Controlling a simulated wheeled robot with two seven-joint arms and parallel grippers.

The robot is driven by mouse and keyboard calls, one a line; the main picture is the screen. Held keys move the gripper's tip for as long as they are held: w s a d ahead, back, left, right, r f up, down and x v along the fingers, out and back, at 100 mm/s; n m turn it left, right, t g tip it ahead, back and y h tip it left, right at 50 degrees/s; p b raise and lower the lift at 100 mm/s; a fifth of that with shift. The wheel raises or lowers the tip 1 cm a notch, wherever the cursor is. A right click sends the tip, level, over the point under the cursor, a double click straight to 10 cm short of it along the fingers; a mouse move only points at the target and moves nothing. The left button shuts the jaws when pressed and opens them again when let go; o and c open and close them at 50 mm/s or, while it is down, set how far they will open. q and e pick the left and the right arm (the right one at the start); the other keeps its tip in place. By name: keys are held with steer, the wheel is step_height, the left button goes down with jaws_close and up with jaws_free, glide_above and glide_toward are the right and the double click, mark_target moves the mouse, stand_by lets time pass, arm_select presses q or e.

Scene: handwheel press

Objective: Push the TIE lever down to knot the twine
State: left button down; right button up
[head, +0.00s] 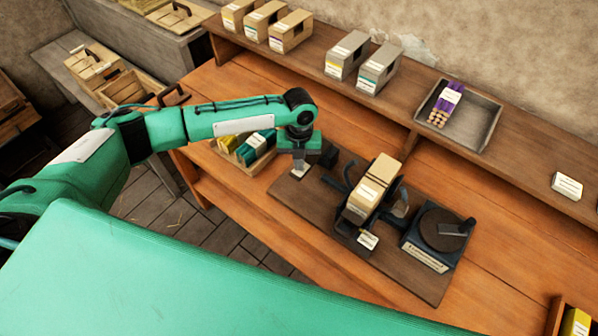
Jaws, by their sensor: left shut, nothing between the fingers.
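A press on a dark wooden board (290,192) stands on the workbench and holds a tan block (372,190) between dark curved arms. A label plate (367,240) sits at its front, too small to read. To its right is a dark box with a round disc (440,229) and a small black handle (458,228). A small black part (329,156) stands at the board's left end. I cannot tell which part is the TIE lever. My left gripper (299,170) is shut and empty, pointing down over the board's left end, close to the black part. My right gripper is out of view.
A crate of green and yellow packets (258,156) stands left of the board. The back shelf holds tan boxes (268,22), grey boxes (362,64), a tray (478,130) with a purple bundle (446,102), and a white block (567,186). Bare bench lies right of the board.

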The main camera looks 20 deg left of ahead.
arm_select(q)
step_height(320, 180, down, 4)
steer(key=shift+r+b, duration=0.25)
steer(key=shift+b, duration=0.7)
steer(key=shift+f, duration=0.55)
steer(key=shift+r, duration=0.1)
